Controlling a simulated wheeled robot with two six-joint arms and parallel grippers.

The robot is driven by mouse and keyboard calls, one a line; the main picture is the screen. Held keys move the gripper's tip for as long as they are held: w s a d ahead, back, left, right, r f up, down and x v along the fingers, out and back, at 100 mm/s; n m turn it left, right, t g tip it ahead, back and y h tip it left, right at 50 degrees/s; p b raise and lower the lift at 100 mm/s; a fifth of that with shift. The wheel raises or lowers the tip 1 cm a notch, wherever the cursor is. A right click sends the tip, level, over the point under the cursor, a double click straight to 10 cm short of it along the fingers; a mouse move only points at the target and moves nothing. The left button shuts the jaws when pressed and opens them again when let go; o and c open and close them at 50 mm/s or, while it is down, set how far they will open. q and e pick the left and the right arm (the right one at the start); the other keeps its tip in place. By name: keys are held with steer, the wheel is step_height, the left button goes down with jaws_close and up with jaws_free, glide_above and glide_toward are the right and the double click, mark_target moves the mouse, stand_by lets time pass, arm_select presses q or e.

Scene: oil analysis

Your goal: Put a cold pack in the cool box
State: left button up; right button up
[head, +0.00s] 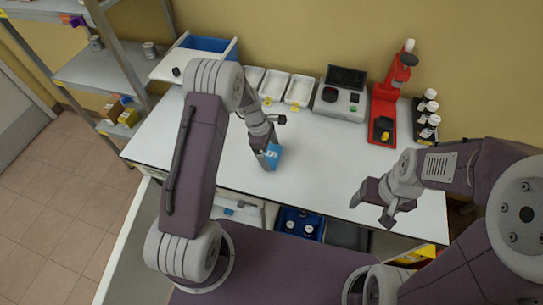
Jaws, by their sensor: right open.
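A blue cold pack (273,154) with a pale mark is between the fingers of my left gripper (266,157), which looks shut on it. The gripper points down over the white worktop, and the fingers hide part of the pack. The cool box (221,58), white with a blue inside, stands open at the back left of the worktop, beyond my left arm, which hides part of it. My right gripper (374,207) is open and empty over the front right of the worktop.
White trays (299,91), a grey device (341,96), a red stand (384,112) and a rack of bottles (427,118) line the worktop's back. Below its front edge are a blue crate (299,223) with white-topped jars. A metal shelf (100,68) stands at left. The worktop's middle is clear.

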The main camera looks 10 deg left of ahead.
mark_target(277, 157)
arm_select(q)
steer(key=shift+s+r, duration=0.15)
steer(key=shift+c, duration=1.3)
steer(key=shift+r, duration=0.1)
steer(key=shift+r, duration=0.25)
steer(key=r, duration=0.2)
steer(key=d+r, duration=0.1)
steer(key=r, duration=0.1)
steer(key=shift+s+b, duration=0.2)
steer(key=shift+b, duration=0.2)
steer(key=s+d+r, duration=0.5)
steer(key=d+r, duration=0.1)
steer(key=d, duration=0.3)
steer(key=shift+s+b, duration=0.15)
steer(key=shift+b, duration=0.2)
steer(key=shift+d+r, duration=0.1)
